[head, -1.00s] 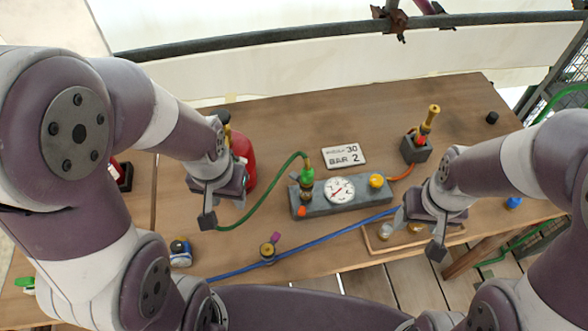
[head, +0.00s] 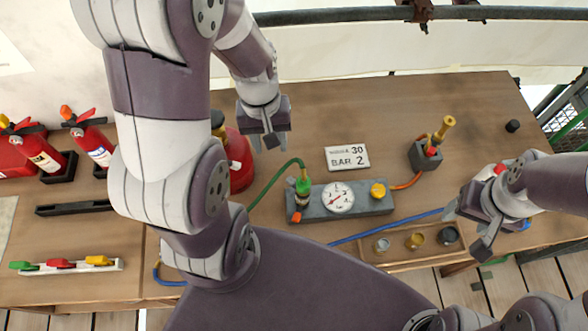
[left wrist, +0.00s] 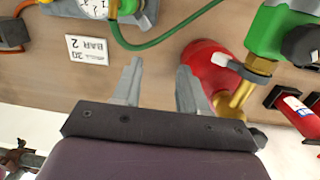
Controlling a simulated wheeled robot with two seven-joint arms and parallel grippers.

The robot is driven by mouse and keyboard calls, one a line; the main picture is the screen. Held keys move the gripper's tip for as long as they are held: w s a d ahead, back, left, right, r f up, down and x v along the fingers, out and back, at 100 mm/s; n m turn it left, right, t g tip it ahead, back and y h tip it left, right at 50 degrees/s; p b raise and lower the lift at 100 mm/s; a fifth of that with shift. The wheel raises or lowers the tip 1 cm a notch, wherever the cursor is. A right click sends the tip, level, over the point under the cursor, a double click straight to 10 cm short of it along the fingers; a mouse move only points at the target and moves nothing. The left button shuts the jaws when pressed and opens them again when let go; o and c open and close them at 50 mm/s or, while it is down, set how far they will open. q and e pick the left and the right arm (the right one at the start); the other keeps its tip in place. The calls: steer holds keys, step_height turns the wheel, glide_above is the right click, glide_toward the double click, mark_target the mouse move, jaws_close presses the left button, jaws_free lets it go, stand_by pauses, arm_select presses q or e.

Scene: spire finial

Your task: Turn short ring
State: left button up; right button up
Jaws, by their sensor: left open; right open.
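A shallow wooden tray (head: 374,258) at the front right holds a silver ring-like piece (head: 382,244), a brass one (head: 415,240) and a dark one (head: 448,236). I cannot tell which is the short ring. My right gripper (head: 466,230) is open and empty, just right of the tray, close to the dark piece. My left gripper (head: 267,143) is open and empty over the back of the table, right of the red cylinder (head: 240,160). In the left wrist view its fingers (left wrist: 158,84) are apart, with the red cylinder close beside one finger.
A grey block with a gauge (head: 339,197) and green hose stands mid-table. A sign (head: 347,157) and a small block with a brass burner (head: 440,130) are behind it. Fire extinguishers (head: 93,143) stand at left. My left arm covers the front left-centre.

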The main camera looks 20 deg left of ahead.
mark_target(290, 179)
arm_select(q)
steer(key=d+f+n+h, duration=0.1)
steer(key=f+n, duration=0.2)
steer(key=d+f+n+h, duration=0.1)
steer(key=f+n, duration=0.1)
steer(key=f, duration=0.1)
steer(key=d+f+n+g+h+p, duration=0.1)
steer(key=f+n, duration=0.2)
steer(key=f, duration=0.1)
steer(key=shift+d+f+n, duration=0.1)
steer(key=shift+d+n, duration=0.2)
steer(key=shift+f, duration=0.15)
steer(key=shift+s, duration=0.15)
arm_select(e)
steer(key=shift+w+d+r, duration=0.1)
steer(key=shift+d+r, duration=0.2)
steer(key=shift+r, duration=0.3)
arm_select(q)
steer(key=shift+c, duration=0.3)
steer(key=shift+d, duration=0.1)
jaws_close()
